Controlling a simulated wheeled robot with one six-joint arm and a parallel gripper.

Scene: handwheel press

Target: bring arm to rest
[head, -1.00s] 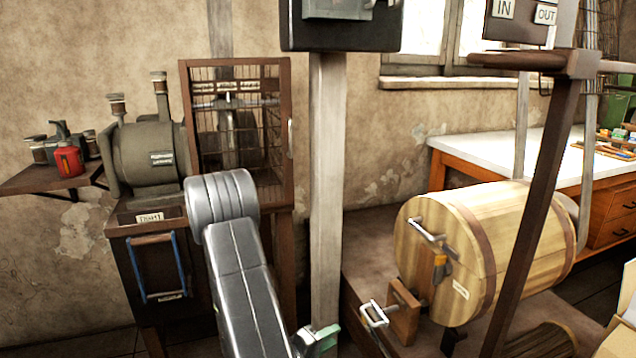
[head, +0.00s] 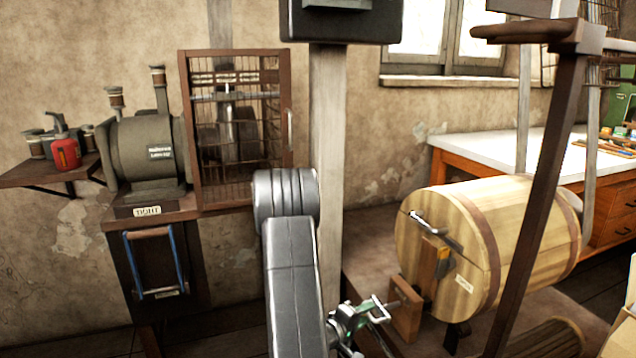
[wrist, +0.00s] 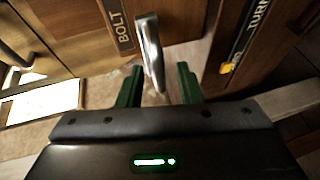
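My gripper (head: 372,312) is low in the middle of the head view, in front of the wooden block at the barrel's near end. Its two green fingers stand apart in the wrist view (wrist: 158,84). A shiny metal handle (wrist: 150,45) beside a BOLT label shows between and beyond the fingertips. I cannot tell whether the fingers touch it. The grip looks open and not closed on anything.
The wooden barrel (head: 485,250) with its front handle is close right of the gripper. A grey post (head: 328,130) stands behind my arm, and a dark slanted post (head: 535,190) stands at right. A caged machine (head: 235,130) is at left. A white-topped bench (head: 500,150) is behind.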

